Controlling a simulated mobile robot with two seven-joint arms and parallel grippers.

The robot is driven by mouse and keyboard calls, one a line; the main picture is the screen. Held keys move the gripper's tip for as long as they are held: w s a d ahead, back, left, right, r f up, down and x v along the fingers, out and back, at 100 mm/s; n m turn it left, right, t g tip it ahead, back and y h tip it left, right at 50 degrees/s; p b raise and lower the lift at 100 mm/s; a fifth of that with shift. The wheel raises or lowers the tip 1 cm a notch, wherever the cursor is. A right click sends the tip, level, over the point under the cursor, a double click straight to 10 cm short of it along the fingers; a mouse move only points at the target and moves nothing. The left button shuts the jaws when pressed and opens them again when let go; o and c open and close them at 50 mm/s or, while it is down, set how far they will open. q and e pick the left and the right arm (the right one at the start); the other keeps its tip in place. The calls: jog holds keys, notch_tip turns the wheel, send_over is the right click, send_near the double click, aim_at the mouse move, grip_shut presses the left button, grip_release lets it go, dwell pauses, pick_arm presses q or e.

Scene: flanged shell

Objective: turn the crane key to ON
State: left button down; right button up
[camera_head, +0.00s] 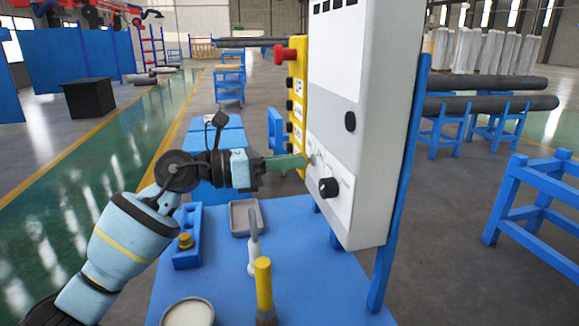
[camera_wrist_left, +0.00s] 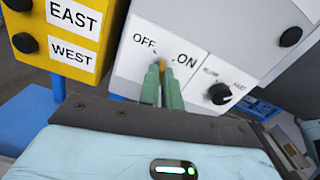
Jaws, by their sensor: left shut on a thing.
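The grey-white control box (camera_head: 345,110) stands on the right of the blue bench. Its lower white panel carries the OFF and ON labels, which read clearly in the left wrist view. The crane key (camera_wrist_left: 162,67) is a small brass-coloured piece below and between these labels, mostly hidden by my fingers. My left gripper (camera_head: 303,159) reaches in from the left with its green fingers at the panel. In the left wrist view my left gripper (camera_wrist_left: 161,72) is shut on the key. I cannot tell its exact angle. My right gripper is not in view.
A black knob (camera_head: 329,187) sits right of the key. A yellow pendant (camera_head: 296,105) with a red button and EAST and WEST labels is left of the box. The blue bench (camera_head: 310,270) holds a grey tray (camera_head: 243,232), a yellow-handled tool (camera_head: 263,285) and a round dish (camera_head: 188,313).

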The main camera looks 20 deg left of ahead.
pick_arm(q)
jog(key=shift+m+b, duration=3.05)
jog(key=shift+m, duration=2.45)
jog(key=c, duration=1.6)
grip_release()
jog(key=b+v, duration=0.1)
jog(key=v, duration=0.6)
jog(key=shift+s+a, duration=0.3)
